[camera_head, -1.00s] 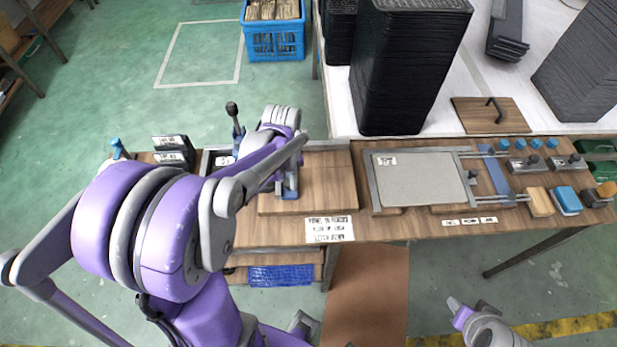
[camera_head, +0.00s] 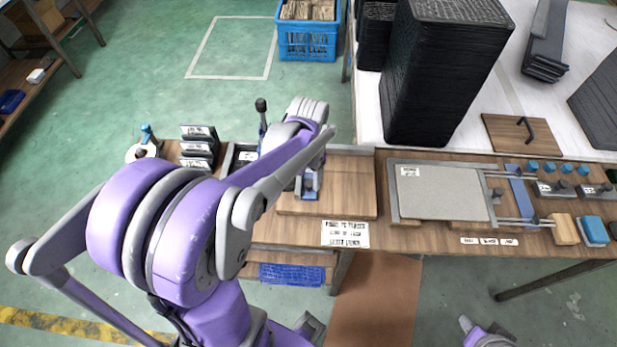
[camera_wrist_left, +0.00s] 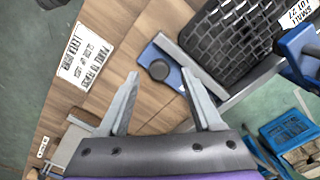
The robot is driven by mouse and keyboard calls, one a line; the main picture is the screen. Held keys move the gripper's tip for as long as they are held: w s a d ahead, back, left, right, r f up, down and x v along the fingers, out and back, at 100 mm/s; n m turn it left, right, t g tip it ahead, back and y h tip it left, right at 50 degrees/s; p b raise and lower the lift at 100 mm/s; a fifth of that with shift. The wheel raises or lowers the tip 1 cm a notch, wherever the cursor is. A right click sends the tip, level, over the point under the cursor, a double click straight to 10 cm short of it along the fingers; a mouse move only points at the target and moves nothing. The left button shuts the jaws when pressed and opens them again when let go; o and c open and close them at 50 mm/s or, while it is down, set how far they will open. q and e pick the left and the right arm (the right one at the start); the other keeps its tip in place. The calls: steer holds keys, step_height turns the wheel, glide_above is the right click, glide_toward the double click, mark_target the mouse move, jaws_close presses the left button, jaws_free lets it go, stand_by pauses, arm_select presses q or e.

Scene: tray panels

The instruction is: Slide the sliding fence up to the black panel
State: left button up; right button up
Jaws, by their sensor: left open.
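The sliding fence is a blue block (camera_wrist_left: 172,55) with a grey plate along one side and a round black knob on top, seen in the left wrist view. Its grey plate lies along the near edge of the black panel (camera_wrist_left: 235,40), a dark grid-patterned sheet; I cannot tell whether they touch. My left gripper (camera_wrist_left: 160,73) is open, with its fingertips on either side of the knob. In the head view, the left gripper (camera_head: 308,180) is over the wooden board, where the blue fence (camera_head: 309,189) partly shows. My arm hides most of the black panel there.
To the right is a grey plate fixture (camera_head: 440,192) with a blue bar (camera_head: 521,190) on rails. Black tray stacks (camera_head: 440,75) stand behind. A blue crate (camera_head: 308,45) is on the floor.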

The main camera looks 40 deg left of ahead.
arm_select(q)
step_height(320, 180, up, 9)
steer(key=shift+f+p, duration=0.15)
steer(key=shift+p, duration=0.2)
steer(key=shift+d, duration=0.1)
stand_by(0.3)
